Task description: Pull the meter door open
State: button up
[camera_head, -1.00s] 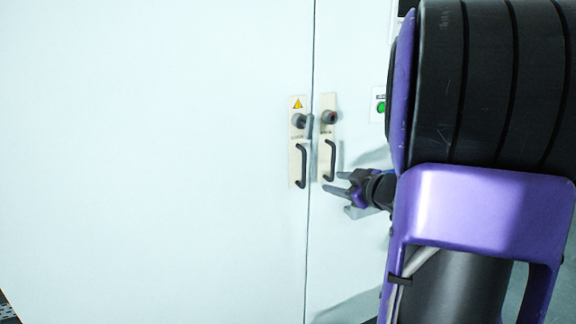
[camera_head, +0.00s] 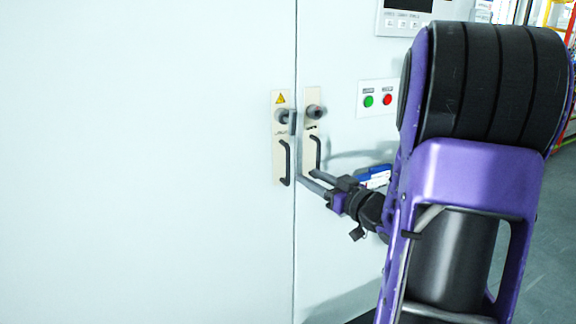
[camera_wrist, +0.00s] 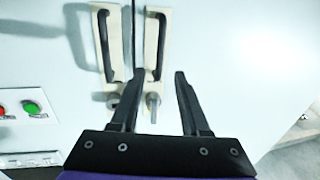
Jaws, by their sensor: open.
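Two pale cabinet doors meet at a vertical seam in the head view, a left door (camera_head: 150,170) and a right door (camera_head: 340,230); both look shut. Black bar handles sit on beige plates, a left handle (camera_head: 284,162) and a right handle (camera_head: 316,153), each with a dark knob above. My gripper (camera_head: 308,176) is open at the lower ends of the handles, by the seam. In the wrist view, which is turned over, the open fingers (camera_wrist: 159,74) point toward the left door's handle (camera_wrist: 157,45). Neither handle is seen gripped.
Shelving and grey floor show at far right. The left door's front is clear.

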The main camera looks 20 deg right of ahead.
aim_at(289, 165)
jog(key=x, duration=0.9)
jog(key=shift+w+a, duration=0.1)
jog(key=shift+w, duration=0.2)
jog(key=shift+c, duration=0.3)
grip_shut()
dwell(0.6)
